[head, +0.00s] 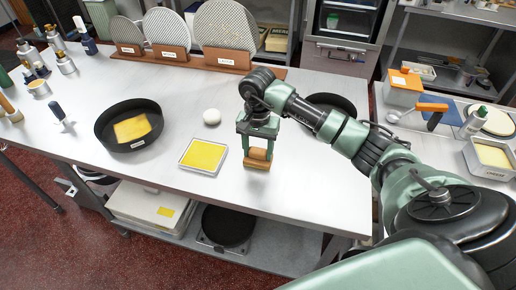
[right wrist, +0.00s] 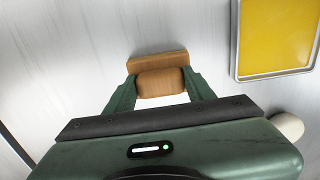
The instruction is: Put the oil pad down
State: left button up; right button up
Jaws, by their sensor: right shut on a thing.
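My right gripper (head: 258,143) is over the front part of the steel table (head: 300,195), pointing down. It is shut on the oil pad (head: 257,163), a brown block with a rounded grip. In the right wrist view the grip of the oil pad (right wrist: 160,84) sits between the green fingers, with the block beyond it. I cannot tell whether the pad's underside touches the table. A shallow tray with a yellow surface (head: 203,155) lies just left of the pad, apart from it; it also shows in the right wrist view (right wrist: 277,36). My left gripper is not in view.
A black pan with a yellow square (head: 131,128) stands to the left. A white ball (head: 212,116) lies behind the tray. Another dark pan (head: 333,103) is partly behind my arm. Bottles stand far left, mesh discs (head: 225,30) at the back. The table's right front is clear.

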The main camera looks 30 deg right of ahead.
aim_at(258, 150)
jog(key=shift+f, duration=0.1)
jog(key=shift+f, duration=0.1)
jog(key=o, duration=1)
jog(key=shift+o, duration=0.9)
jog(key=shift+r, duration=0.45)
notch_tip(258, 150, up, 11)
jog(key=b, duration=0.3)
jog(key=shift+r, duration=0.2)
